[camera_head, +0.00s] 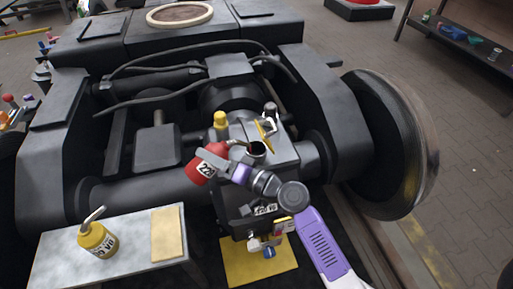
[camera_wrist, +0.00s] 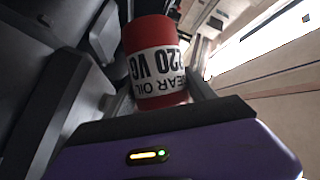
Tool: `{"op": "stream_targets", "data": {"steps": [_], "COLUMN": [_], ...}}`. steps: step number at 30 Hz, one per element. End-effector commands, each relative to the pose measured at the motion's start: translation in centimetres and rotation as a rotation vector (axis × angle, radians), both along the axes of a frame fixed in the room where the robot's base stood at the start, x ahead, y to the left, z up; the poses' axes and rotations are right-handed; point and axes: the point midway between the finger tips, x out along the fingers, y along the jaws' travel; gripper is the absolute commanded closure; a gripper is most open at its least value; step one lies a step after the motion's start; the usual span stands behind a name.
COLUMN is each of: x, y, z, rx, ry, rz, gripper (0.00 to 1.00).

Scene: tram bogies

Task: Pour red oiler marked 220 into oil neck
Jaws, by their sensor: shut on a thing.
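My gripper (camera_head: 218,163) is shut on the red oiler (camera_head: 201,168), which is tilted over the gearbox. The oiler's label reads "GEAR OIL 220 VG" in the wrist view (camera_wrist: 157,68), where my gripper's fingers flank its body. Its spout points right toward the oil neck (camera_head: 257,149), a short dark-mouthed opening on the gearbox top. The spout tip appears at or just above the neck's mouth; I cannot tell whether it is inside. No oil stream is discernible. A yellow cap or plug (camera_head: 220,119) stands just behind the spout.
A yellow oiler (camera_head: 97,240) stands upright on a grey bench (camera_head: 60,262) at the lower left, beside a tan pad (camera_head: 168,234). A large wheel (camera_head: 390,145) is at the right. Bogie frame beams and hoses surround the gearbox. A yellow mat (camera_head: 258,268) lies below.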

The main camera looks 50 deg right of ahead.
Motion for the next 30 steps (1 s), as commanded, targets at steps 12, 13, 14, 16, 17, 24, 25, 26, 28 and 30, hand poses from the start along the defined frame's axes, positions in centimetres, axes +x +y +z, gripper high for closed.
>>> {"op": "stream_targets", "data": {"steps": [12, 13, 14, 16, 17, 24, 25, 26, 28, 30], "x": [0.02, 0.02, 0.02, 0.01, 0.01, 0.02, 0.01, 0.01, 0.01, 0.01], "y": [-0.04, -0.04, -0.04, -0.05, -0.06, -0.06, -0.07, -0.07, -0.07, -0.08], "z": [0.21, 0.21, 0.21, 0.23, 0.23, 0.26, 0.27, 0.27, 0.28, 0.3], "rx": [0.012, 0.013, 0.014, 0.016, 0.016, 0.023, 0.024, 0.026, 0.028, 0.03], "ry": [-0.007, -0.007, -0.007, -0.007, -0.008, -0.01, -0.01, -0.011, -0.011, -0.012], "rz": [0.0, -0.001, -0.001, 0.0, -0.001, 0.0, 0.0, -0.001, -0.001, -0.001], "gripper": [1.0, 1.0, 1.0, 1.0, 1.0, 1.0, 1.0, 1.0, 1.0, 1.0]}}
